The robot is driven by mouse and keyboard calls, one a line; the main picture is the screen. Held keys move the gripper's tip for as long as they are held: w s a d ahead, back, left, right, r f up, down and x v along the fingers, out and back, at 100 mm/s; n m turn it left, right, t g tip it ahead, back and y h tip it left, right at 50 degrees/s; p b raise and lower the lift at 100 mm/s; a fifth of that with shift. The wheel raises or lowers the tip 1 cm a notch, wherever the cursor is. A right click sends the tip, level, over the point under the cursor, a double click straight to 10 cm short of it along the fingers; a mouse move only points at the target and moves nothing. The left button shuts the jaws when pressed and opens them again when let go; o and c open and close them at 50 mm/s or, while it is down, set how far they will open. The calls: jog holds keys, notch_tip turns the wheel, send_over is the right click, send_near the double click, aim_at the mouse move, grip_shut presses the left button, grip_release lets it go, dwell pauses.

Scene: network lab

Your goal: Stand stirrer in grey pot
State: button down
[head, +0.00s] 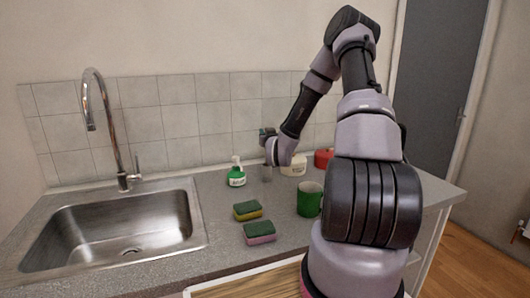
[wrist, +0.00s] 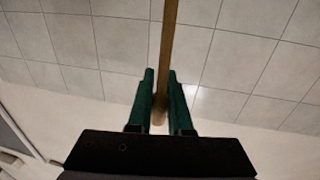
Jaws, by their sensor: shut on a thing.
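In the wrist view, my gripper (wrist: 160,78) has its green fingers closed on the stirrer (wrist: 167,40), a thin wooden stick. The stick runs from between the fingers up past the top edge of the picture. In the head view, my gripper (head: 267,136) is over the back of the counter, near the tiled wall. A small grey cylinder, which looks like the grey pot (head: 267,174), stands on the counter just below it. The stirrer cannot be made out in the head view, so its place relative to the pot's opening is unclear.
A green soap bottle (head: 237,176) stands left of the pot. A white container (head: 294,168) and a red object (head: 322,159) are to the right. A green mug (head: 309,200) and two sponges (head: 247,211) (head: 259,233) are in front. The sink (head: 110,235) is at left.

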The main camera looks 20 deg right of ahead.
jog(key=shift+f, duration=2.75)
jog(key=c, duration=0.8)
grip_release()
jog(key=shift+c, duration=0.2)
